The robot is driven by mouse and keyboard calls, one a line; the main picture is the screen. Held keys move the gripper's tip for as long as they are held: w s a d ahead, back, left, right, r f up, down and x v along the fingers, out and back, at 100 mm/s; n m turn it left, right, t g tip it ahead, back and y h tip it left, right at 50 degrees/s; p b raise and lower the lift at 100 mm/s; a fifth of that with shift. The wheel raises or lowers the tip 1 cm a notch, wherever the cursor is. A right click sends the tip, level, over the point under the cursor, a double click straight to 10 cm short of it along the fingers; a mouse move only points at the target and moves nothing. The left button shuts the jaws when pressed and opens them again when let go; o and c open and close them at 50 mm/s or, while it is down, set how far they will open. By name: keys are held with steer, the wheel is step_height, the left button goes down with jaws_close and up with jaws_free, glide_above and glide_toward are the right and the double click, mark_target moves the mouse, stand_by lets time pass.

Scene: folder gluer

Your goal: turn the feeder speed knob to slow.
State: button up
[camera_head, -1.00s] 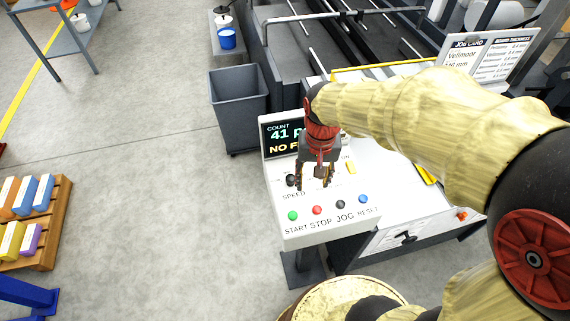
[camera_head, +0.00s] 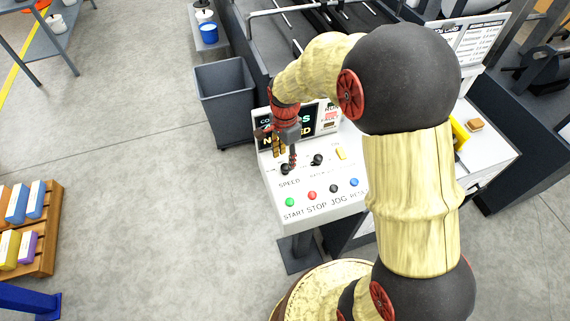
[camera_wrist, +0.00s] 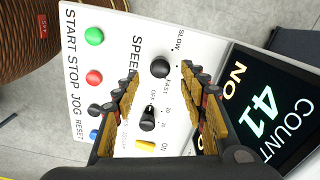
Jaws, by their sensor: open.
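The feeder speed knob (camera_head: 285,169) is a small black knob above the SPEED label on the white sloped control panel (camera_head: 325,205). In the wrist view the speed knob (camera_wrist: 160,68) sits between the printed words SLOW and FAST; I cannot make out where its pointer stands. My gripper (camera_head: 286,158) is directly over the knob, pointing down, and partly hides it in the head view. In the wrist view my gripper (camera_wrist: 160,82) is open, one finger to each side, with the knob just past the gap between the fingertips. I cannot tell whether they touch it.
A second black knob (camera_wrist: 148,118) stands beside the speed knob, with a yellow switch (camera_wrist: 145,145) beyond it. Green (camera_head: 290,202), red, black and blue buttons line the panel's front. The display (camera_wrist: 262,105) rises behind. A grey bin (camera_head: 225,95) stands to the left.

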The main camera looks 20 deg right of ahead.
mark_target(285, 166)
steer(key=shift+f, duration=2.15)
steer(key=shift+c, duration=0.2)
jaws_close()
